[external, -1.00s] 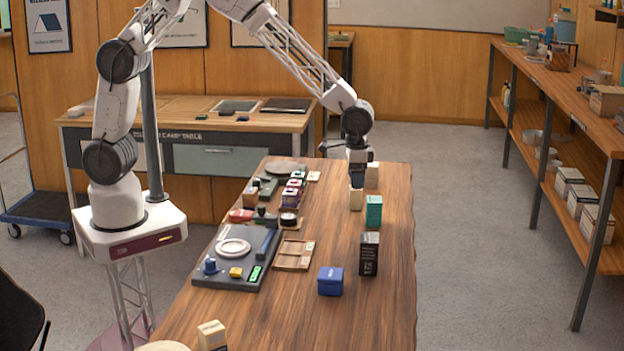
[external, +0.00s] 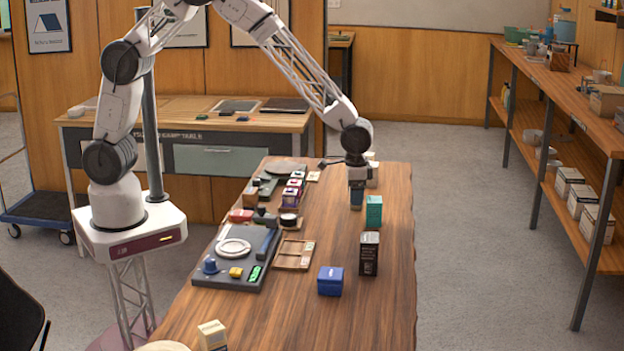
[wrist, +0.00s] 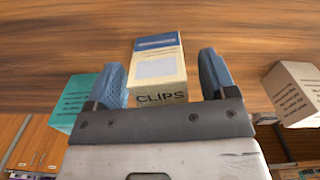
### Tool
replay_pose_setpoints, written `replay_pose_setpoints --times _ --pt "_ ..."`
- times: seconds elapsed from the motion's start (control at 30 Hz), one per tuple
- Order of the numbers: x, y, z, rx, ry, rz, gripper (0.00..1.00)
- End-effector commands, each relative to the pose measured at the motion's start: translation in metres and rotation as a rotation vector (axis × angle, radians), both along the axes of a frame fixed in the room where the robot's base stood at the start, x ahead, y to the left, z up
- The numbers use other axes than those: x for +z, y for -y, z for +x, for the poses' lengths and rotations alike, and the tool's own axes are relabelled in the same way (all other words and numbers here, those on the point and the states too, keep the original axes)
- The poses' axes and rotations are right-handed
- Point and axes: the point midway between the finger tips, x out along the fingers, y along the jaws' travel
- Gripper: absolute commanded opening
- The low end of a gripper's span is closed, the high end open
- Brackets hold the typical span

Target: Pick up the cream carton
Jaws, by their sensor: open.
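The cream carton (wrist: 158,72), marked CLIPS with a blue band and a pale label, stands on the wooden table. In the wrist view it is between the two blue-padded fingers of my gripper (wrist: 163,74), with a gap on each side. My gripper is open and holds nothing. In the external view my gripper (external: 356,200) is low over the table and hides most of this carton.
A teal carton (external: 374,210) stands close by; in the wrist view it is left of my fingers (wrist: 78,105). A pale carton (external: 372,178) stands on the other side (wrist: 294,92). A black box (external: 369,254) and blue box (external: 330,281) stand nearer the camera.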

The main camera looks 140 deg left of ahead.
Motion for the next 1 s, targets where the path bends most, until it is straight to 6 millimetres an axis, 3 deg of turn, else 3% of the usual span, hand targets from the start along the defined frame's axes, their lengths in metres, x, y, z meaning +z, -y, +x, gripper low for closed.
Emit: replay_pose_setpoints --times 0.57,0.93,1.0 --pt "-0.0023 0.0 0.0 0.0 0.0 0.0 0.78" --pt "-0.0023 0.0 0.0 0.0 0.0 0.0 0.24" --pt "-0.0022 -0.0001 0.0001 0.0 0.0 0.0 0.24"
